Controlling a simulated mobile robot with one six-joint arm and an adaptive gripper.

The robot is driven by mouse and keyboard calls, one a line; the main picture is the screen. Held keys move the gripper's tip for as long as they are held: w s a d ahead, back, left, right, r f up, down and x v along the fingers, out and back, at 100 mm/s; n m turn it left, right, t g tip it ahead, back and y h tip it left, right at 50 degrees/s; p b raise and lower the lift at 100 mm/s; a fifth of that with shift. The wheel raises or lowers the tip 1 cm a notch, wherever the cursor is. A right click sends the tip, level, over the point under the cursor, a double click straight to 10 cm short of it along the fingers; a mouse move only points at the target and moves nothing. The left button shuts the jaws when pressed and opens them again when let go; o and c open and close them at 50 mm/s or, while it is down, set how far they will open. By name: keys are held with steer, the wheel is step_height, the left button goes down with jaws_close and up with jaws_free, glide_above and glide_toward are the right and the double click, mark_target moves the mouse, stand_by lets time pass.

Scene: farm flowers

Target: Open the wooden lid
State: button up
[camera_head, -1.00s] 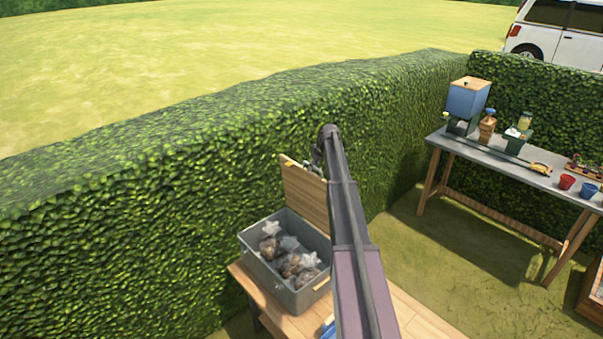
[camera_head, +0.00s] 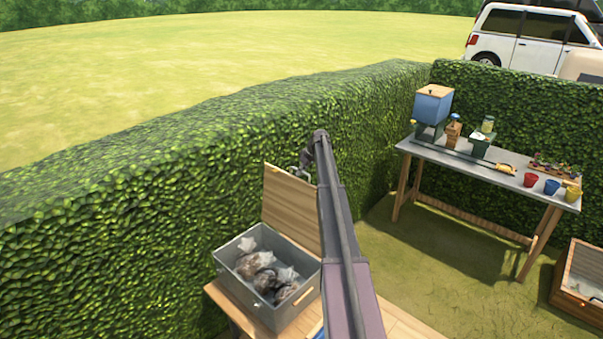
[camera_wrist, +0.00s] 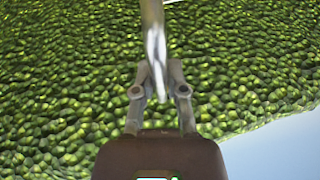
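The wooden lid (camera_head: 291,212) stands raised, close to upright, along the back edge of a grey box (camera_head: 300,307). The open box shows several clear bags with brown contents (camera_head: 262,279). My gripper (camera_head: 305,172) is at the upper right of the lid, partly hidden by my arm. I cannot tell whether it touches the lid. The lid does not show there.
The box sits on a wooden table (camera_head: 222,298) against a tall hedge (camera_head: 110,240). At the right, a grey-topped table (camera_head: 470,163) holds a blue container (camera_head: 433,106) and small pots. A wooden frame box (camera_head: 567,303) stands lower right. Grass between is clear.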

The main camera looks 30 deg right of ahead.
steer(key=o, duration=0.4)
steer(key=shift+w+a, duration=0.15)
stand_by(0.4)
steer(key=s+a+f+g+b, duration=0.1)
steer(key=s+a+f+b, duration=0.2)
steer(key=s+a, duration=0.6)
steer(key=s+a+f+m+g+h+b, duration=0.1)
steer(key=s+a+f+b, duration=0.3)
steer(key=a, duration=0.9)
steer(key=s+a+f+g+b, duration=0.1)
steer(key=s+a+f, duration=0.1)
steer(key=s+a, duration=0.75)
steer(key=s+a+f+h+b, duration=0.1)
steer(key=s+a+f, duration=0.1)
steer(key=s+a, duration=0.3)
steer(key=s+a+f+m+b, duration=0.1)
steer(key=s+a+f+b, duration=0.1)
steer(key=s+a, duration=0.3)
steer(key=s+a+f+h+b, duration=0.1)
steer(key=s+a, duration=0.3)
steer(key=s, duration=0.7)
steer(key=shift+s+a+f+m+g+h+b, duration=0.1)
steer(key=shift+a+f+m+g+h+b, duration=0.2)
steer(key=shift+a+f+g+b, duration=0.15)
